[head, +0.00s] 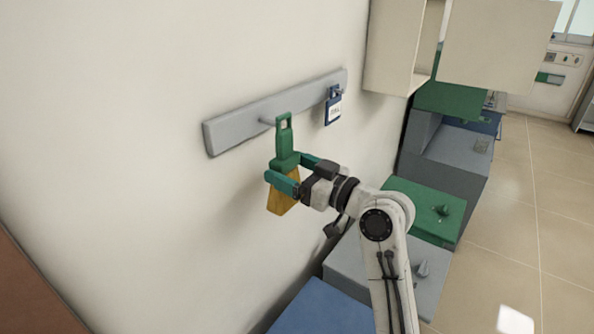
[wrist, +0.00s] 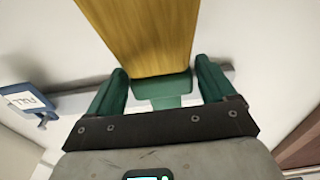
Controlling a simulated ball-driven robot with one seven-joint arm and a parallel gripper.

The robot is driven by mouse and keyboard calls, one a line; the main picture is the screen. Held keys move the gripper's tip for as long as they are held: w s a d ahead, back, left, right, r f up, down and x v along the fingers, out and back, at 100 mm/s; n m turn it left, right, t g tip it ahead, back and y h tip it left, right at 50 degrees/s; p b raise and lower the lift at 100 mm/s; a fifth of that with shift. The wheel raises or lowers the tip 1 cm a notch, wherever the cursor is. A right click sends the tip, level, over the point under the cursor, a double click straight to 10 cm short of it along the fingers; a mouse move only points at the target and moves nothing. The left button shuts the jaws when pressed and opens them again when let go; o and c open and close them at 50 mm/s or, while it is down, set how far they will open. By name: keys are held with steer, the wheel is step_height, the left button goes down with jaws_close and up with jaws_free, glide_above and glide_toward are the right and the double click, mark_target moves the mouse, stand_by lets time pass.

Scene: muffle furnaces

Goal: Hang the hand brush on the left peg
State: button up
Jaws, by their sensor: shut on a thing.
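The hand brush has a green handle (head: 285,138) with a long hole near its top and tan bristles (head: 283,200) below. My gripper (head: 288,167) is shut on the green body, with a teal finger on each side. The brush hangs upright from it, handle up. The left peg (head: 267,121) sticks out of the grey rail, and its end meets the handle's left edge in the picture. I cannot tell whether it enters the hole. In the wrist view the bristles (wrist: 150,35) fill the top, with the green body (wrist: 163,90) between the fingers (wrist: 162,85).
The grey rail (head: 225,134) is fixed to the pale wall. A blue tag (head: 333,108) hangs on its right peg; it also shows in the wrist view (wrist: 35,98). Grey and green furnaces (head: 425,208) stand along the wall at right. Wall cabinets (head: 495,45) are above.

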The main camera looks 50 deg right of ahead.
steer(key=shift+w, duration=1.15)
steer(key=shift+w+f+b, duration=0.35)
steer(key=shift+w, duration=0.3)
steer(key=shift+w, duration=0.1)
steer(key=o, duration=0.9)
steer(key=shift+f, duration=0.1)
steer(key=s+b, duration=0.1)
steer(key=s, duration=0.2)
steer(key=s+b, duration=0.1)
steer(key=s, duration=0.3)
steer(key=s+b, duration=0.1)
steer(key=s, duration=0.3)
steer(key=shift+d+f, duration=0.1)
steer(key=shift+f, duration=0.15)
